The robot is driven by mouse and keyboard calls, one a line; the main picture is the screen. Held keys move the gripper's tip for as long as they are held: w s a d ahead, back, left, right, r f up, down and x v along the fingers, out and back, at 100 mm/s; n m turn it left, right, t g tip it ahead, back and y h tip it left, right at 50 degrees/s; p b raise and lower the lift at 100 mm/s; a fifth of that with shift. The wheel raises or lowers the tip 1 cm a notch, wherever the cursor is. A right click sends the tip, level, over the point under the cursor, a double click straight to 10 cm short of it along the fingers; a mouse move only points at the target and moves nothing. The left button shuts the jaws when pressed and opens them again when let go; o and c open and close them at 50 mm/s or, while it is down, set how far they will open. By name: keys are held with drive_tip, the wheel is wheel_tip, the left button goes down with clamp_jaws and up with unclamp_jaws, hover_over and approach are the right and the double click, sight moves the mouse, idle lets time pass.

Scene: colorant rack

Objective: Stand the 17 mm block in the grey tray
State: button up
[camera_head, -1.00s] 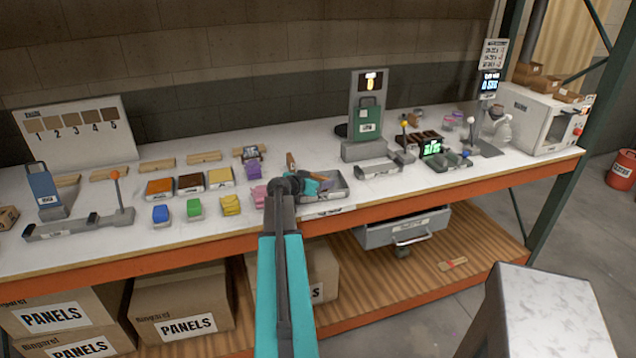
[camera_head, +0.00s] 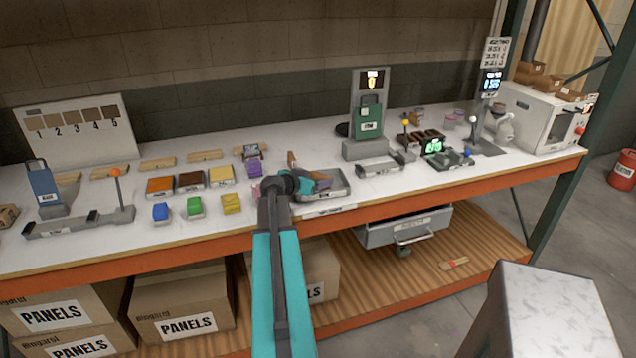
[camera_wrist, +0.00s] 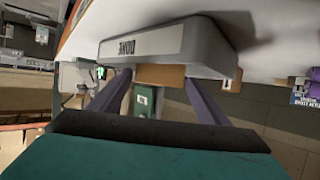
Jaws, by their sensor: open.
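The grey tray (camera_head: 340,193) lies near the front edge of the bench, right of my arm. In the wrist view, which is upside down, its labelled wall (camera_wrist: 165,45) is close. A tan block (camera_wrist: 160,75) shows past the tray's rim, between my fingers; its lower part is hidden by the wall. It appears upright in the tray, but I cannot read its size. My gripper (camera_wrist: 158,98) is open, one finger to each side of the block, with gaps visible. In the head view my gripper (camera_head: 322,181) is over the tray's left part.
A brown upright piece (camera_head: 292,160) stands behind my wrist. A green container (camera_head: 368,118) on a grey stand is behind right. A drawer (camera_head: 405,228) hangs below the bench.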

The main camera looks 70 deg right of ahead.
drive_tip(key=shift+b+v, duration=1.3)
drive_tip(key=shift+v, duration=3)
drive_tip(key=shift+r, duration=0.1)
